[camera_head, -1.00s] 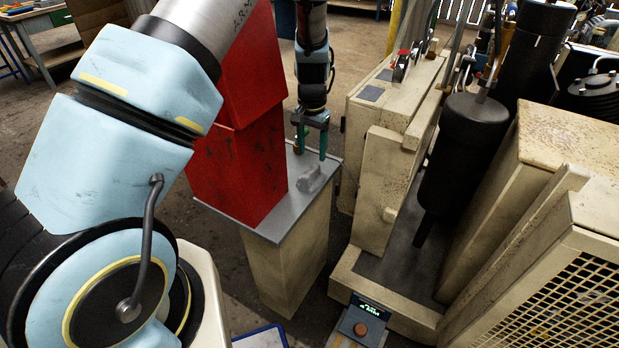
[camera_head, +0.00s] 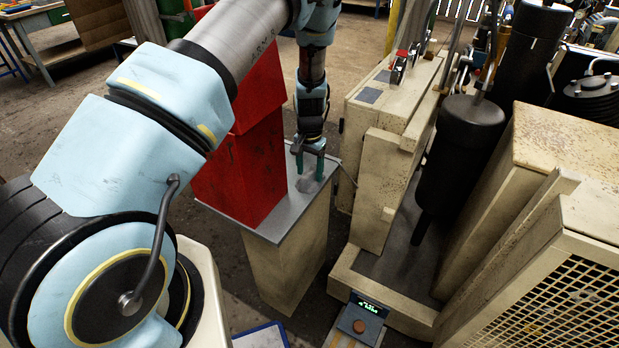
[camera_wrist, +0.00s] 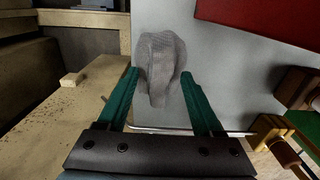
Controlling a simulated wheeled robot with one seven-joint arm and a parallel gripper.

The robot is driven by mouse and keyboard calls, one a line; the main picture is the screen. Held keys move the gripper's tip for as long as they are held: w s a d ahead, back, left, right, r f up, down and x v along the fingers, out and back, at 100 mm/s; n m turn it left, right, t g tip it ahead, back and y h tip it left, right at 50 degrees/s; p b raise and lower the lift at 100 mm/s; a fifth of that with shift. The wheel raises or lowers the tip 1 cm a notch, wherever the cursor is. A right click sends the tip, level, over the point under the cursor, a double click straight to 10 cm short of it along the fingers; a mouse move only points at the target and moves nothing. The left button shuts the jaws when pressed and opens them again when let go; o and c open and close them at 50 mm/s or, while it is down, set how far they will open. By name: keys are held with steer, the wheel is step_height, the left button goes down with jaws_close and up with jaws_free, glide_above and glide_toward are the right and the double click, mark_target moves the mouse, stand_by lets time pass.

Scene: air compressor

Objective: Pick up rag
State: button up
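The rag (camera_wrist: 160,65) is a crumpled grey cloth on the grey top plate (camera_wrist: 215,85) of a beige pedestal. In the wrist view it lies between and just beyond the two green fingers of my gripper (camera_wrist: 161,78). The fingers are apart, with the rag's lower end reaching between them.
A red box (camera_head: 240,165) stands on the same plate, left of my gripper. A beige cabinet (camera_head: 385,150) of the compressor stands close on the right. A small device with a lit display (camera_head: 362,318) is in front.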

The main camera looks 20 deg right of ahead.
jaws_close()
stand_by(0.3)
stand_by(0.4)
step_height(320, 180, up, 28)
steer(key=b, duration=0.3)
steer(key=shift+b, duration=0.3)
steer(key=c, duration=0.7)
jaws_free()
jaws_close()
